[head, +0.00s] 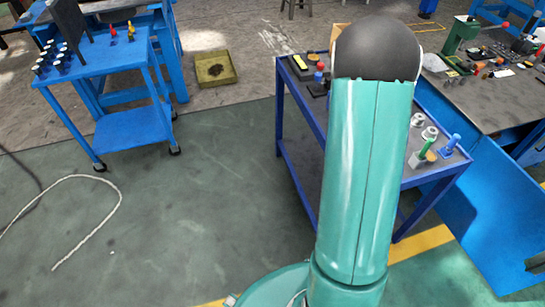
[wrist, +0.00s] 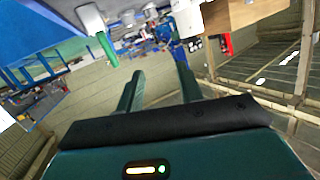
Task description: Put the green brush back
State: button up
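A small green upright item (head: 427,145), which looks like the green brush, stands near the right front corner of the blue-framed cart (head: 297,137) in the head view. It is too small to make out in detail. A blue item of similar shape (head: 451,144) stands just right of it. My gripper (wrist: 158,88) shows in the wrist view with its two green fingers apart and nothing between them. In the head view my raised arm hides the middle of the cart and my gripper is not visible.
A blue table (head: 122,82) with several small bottles stands at the left, and a yellowish tray (head: 215,69) lies on the floor behind. A cluttered workbench (head: 490,112) stands at the right. A pale hose (head: 90,215) lies on otherwise open green floor at the left.

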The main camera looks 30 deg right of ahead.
jog(key=w+a+r+n+t+y, duration=0.2)
jog(key=w+a+r+y, duration=0.2)
jog(key=a, duration=0.4)
jog(key=w+a+r+n+t+y, duration=0.1)
jog(key=w+a+r+n+y, duration=0.25)
jog(key=a, duration=0.45)
jog(key=w+a+r+n+t+y, duration=0.25)
jog(key=w+a+r, duration=0.2)
jog(key=a, duration=0.35)
jog(key=s+a+r+n+g+y, duration=0.2)
jog(key=s+a+r+n+y, duration=0.3)
jog(key=a, duration=0.5)
jog(key=s+a+r+n+g, duration=0.1)
jog(key=s+a, duration=0.2)
jog(key=s, duration=0.4)
jog(key=s+a+r+n+g, duration=0.1)
jog(key=s+a+r, duration=0.1)
jog(key=s, duration=0.5)
jog(key=shift+a+r+n+g, duration=0.25)
jog(key=shift+a+n+g, duration=0.15)
jog(key=shift+a, duration=0.45)
